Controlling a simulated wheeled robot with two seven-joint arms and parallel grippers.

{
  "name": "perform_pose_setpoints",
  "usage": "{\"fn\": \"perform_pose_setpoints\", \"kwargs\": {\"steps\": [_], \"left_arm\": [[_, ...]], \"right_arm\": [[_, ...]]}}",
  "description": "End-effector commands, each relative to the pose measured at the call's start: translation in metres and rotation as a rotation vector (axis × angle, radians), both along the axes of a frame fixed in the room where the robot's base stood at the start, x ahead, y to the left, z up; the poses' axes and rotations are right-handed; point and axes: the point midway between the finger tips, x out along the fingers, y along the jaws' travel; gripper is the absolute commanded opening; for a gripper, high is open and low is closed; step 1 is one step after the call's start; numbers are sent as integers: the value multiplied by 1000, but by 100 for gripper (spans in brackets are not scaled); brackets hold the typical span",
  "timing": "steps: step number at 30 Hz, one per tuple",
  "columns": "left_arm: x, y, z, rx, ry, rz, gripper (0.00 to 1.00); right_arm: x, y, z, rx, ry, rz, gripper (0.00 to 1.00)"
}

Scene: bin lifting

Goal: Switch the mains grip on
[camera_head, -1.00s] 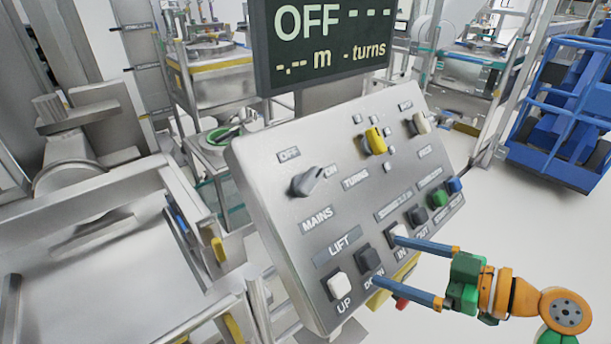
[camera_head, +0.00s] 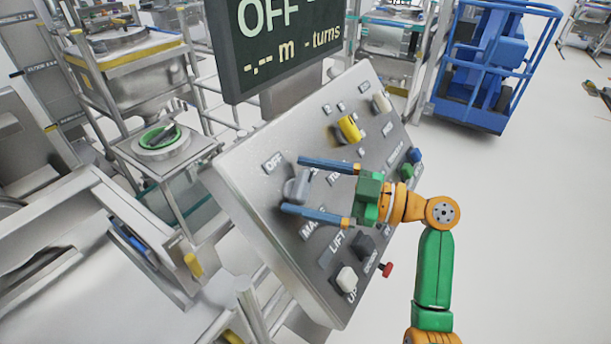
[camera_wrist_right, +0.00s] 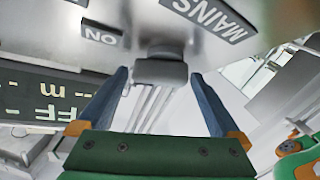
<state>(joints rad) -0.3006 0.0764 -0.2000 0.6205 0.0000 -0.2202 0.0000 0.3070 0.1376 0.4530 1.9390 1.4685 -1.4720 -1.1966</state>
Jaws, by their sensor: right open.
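The mains grip (camera_head: 296,187) is a grey rotary knob on the tilted control panel, beside the OFF label (camera_head: 273,162) and above the partly hidden MAINS label. My right gripper (camera_head: 290,185) is open, its two blue fingers on either side of the grip. In the right wrist view the grip (camera_wrist_right: 161,70) sits between and just beyond the fingertips (camera_wrist_right: 160,78), with the ON label (camera_wrist_right: 101,37) and MAINS label (camera_wrist_right: 208,15) near it. I cannot tell whether the fingers touch it. The display (camera_head: 285,50) reads OFF. My left gripper is not in view.
The control panel (camera_head: 245,215) also carries a yellow knob (camera_head: 348,128), a white UP button (camera_head: 347,279), a dark button (camera_head: 363,246) and a red knob (camera_head: 386,269). A blue caged machine (camera_head: 490,70) stands back right.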

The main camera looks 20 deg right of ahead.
Motion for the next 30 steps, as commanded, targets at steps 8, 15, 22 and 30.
{"fn": "perform_pose_setpoints", "kwargs": {"steps": [8, 15, 22, 30], "left_arm": [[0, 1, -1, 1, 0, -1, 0], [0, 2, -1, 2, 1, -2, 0], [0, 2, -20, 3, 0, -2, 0], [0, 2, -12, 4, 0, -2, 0]], "right_arm": [[0, 0, -1, -1, 1, 0, 76], [0, 0, -1, 0, 2, -3, 22], [-2, 0, -6, 144, 117, -160, 22], [-1, -1, -2, 275, 217, -296, 22]]}}
